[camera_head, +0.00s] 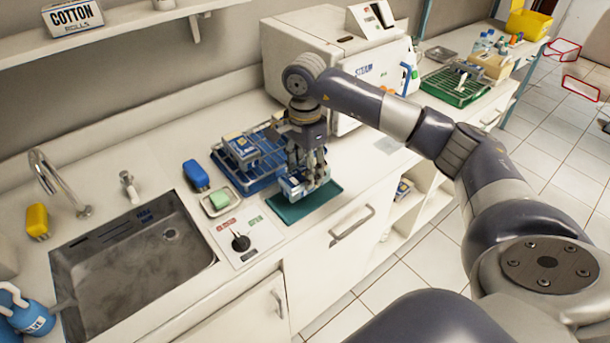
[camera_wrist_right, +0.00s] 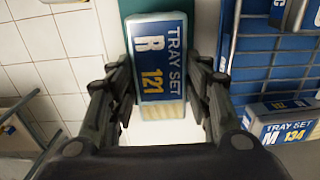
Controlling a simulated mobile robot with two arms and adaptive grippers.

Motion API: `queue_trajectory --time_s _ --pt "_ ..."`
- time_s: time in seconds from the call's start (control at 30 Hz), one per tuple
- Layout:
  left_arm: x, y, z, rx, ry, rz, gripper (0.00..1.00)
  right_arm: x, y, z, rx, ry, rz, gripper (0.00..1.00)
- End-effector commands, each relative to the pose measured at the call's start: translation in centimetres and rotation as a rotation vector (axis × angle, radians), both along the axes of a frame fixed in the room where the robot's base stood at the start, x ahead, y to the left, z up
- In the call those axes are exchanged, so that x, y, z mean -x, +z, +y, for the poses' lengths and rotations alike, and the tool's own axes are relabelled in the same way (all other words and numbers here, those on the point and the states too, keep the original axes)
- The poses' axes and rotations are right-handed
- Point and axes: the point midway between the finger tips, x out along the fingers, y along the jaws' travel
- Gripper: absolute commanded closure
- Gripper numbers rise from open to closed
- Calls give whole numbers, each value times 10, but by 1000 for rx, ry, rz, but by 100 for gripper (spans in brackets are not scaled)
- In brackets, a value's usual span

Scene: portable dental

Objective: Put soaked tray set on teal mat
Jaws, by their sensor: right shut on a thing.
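My right gripper (camera_head: 306,172) is shut on a blue and white tray set (camera_head: 293,188). In the right wrist view, the tray set (camera_wrist_right: 157,70) reads "TRAY SET R 121" and sits between the two fingers (camera_wrist_right: 163,88). The teal mat (camera_head: 318,204) lies on the counter near its front edge, under and beside the held tray set. The mat also shows in the right wrist view (camera_wrist_right: 205,35). I cannot tell whether the tray set touches the mat. My left gripper is not in view.
A blue wire rack (camera_head: 262,182) holds other tray sets, one marked "M 134" (camera_wrist_right: 290,131). A soap dish (camera_head: 221,203), control panel (camera_head: 240,240) and sink (camera_head: 130,262) lie to the left. A white machine (camera_head: 310,45) stands behind the arm.

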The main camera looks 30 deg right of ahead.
Motion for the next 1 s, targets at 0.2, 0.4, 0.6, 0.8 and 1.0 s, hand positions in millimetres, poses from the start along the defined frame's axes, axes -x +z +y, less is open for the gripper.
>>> queue_trajectory --time_s 0.2,0.4,0.6,0.8,1.0 --pt "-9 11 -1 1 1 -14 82 1 -17 0 -1 -1 4 86" --pt "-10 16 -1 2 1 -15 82 -1 -35 0 -1 1 -1 86" --pt "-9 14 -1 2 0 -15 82 -1 -36 0 -1 0 -2 86" --pt "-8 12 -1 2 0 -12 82 0 -38 0 0 0 0 34" --pt "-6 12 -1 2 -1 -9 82 0 -38 0 -1 0 0 34"
